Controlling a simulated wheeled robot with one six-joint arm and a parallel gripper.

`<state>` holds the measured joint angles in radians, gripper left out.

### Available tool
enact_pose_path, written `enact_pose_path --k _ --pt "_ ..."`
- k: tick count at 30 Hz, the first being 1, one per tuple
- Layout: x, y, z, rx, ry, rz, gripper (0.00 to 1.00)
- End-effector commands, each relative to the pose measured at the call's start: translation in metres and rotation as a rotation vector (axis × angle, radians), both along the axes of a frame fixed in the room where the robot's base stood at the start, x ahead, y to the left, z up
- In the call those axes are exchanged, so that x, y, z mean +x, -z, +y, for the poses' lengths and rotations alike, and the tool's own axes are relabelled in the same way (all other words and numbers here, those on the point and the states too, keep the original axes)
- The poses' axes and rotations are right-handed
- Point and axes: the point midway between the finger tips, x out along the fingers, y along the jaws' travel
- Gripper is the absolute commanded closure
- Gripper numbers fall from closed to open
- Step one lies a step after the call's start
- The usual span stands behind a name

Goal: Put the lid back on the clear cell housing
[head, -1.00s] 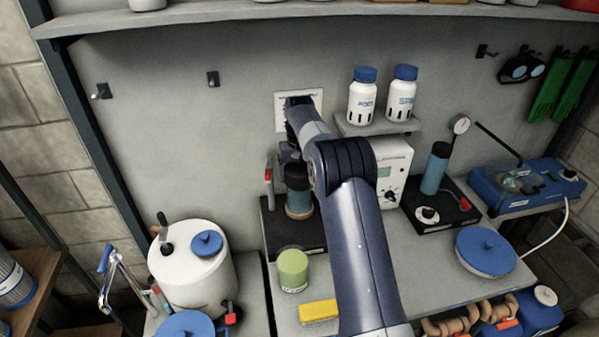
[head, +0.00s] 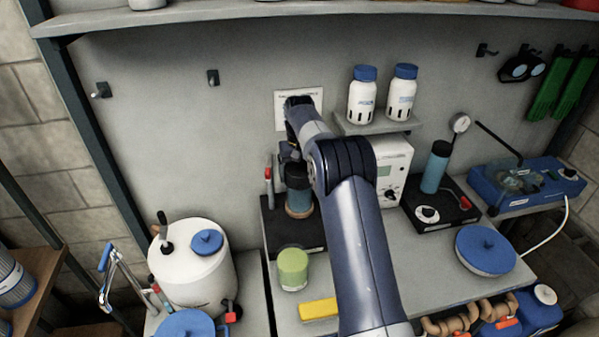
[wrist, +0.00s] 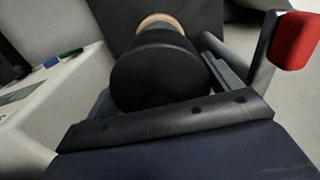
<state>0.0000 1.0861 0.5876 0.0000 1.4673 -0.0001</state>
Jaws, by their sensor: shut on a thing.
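A dark round cap (wrist: 155,75), which looks like the lid, sits between the fingers of my gripper (wrist: 160,90) in the wrist view. My gripper (head: 292,155) is shut on it, pointing down over the left stand in the head view. Directly below is an upright bluish cylinder (head: 298,198) with a tan lower band, which looks like the cell housing. It stands on a black base (head: 290,232). The tan band (wrist: 160,20) shows past the cap in the wrist view. The seam between cap and cylinder is hidden, so I cannot tell whether the cap is seated.
A red-tipped lever (head: 268,173) rises close left of the cylinder; it shows at right in the wrist view (wrist: 295,40). A white meter box (head: 392,165) stands to the right. A green tub (head: 293,268) and yellow block (head: 318,309) lie in front. Bottles (head: 362,95) stand on a small shelf above.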

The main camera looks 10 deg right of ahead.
Motion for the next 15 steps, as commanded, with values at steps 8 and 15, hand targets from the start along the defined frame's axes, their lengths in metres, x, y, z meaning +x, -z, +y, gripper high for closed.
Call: enact_pose_path --k 8,15 --pt "0.0000 0.0002 0.0000 0.000 0.000 0.000 0.38" --pt "0.0000 0.0002 0.0000 0.000 0.000 0.000 0.00"
